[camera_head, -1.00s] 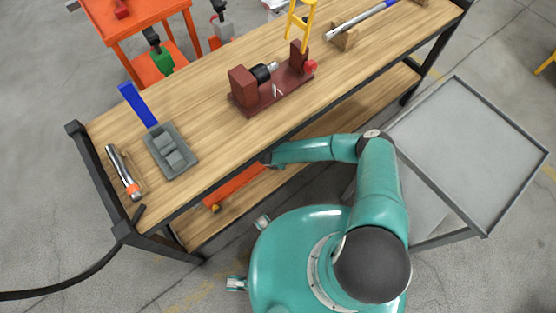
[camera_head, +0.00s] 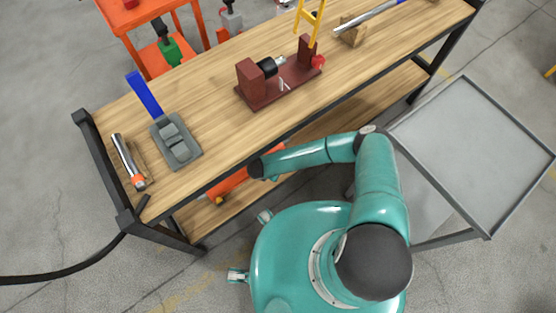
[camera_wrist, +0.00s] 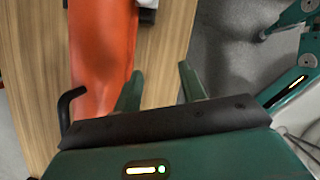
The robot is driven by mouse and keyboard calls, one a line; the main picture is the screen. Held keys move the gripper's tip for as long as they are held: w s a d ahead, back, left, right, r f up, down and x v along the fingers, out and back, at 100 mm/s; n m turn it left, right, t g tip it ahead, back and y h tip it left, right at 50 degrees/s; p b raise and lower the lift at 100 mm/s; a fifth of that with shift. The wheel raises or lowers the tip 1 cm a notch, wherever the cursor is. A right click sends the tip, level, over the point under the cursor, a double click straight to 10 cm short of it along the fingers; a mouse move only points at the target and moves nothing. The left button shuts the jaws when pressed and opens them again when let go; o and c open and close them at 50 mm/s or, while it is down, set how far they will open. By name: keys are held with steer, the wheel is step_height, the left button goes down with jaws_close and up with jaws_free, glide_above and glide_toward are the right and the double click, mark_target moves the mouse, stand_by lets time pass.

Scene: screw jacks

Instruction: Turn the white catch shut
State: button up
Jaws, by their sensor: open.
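My gripper (camera_wrist: 160,84) is open and empty in the wrist view, its two green fingers apart. An orange body (camera_wrist: 103,45) lies on a wooden surface just beyond the left finger, with a bent black rod (camera_wrist: 66,105) at its left. A small white piece with a dark part (camera_wrist: 148,4) shows at the top edge; I cannot tell whether it is the catch. In the head view an orange thing (camera_head: 228,187) lies on the lower shelf, partly hidden by my arm. A small white lever (camera_head: 284,84) stands on the dark red fixture (camera_head: 268,93) on the benchtop.
The workbench (camera_head: 215,122) also holds a grey block with a blue handle (camera_head: 176,140), a metal cylinder (camera_head: 127,160) and a long rod (camera_head: 366,18). A grey cart (camera_head: 470,150) stands at right. An orange table (camera_head: 128,22) stands behind the bench.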

steer(key=s+a, duration=0.1)
steer(key=s, duration=0.1)
steer(key=shift+s+a, duration=0.3)
steer(key=shift+a, duration=0.1)
steer(key=shift+s, duration=0.1)
stand_by(0.3)
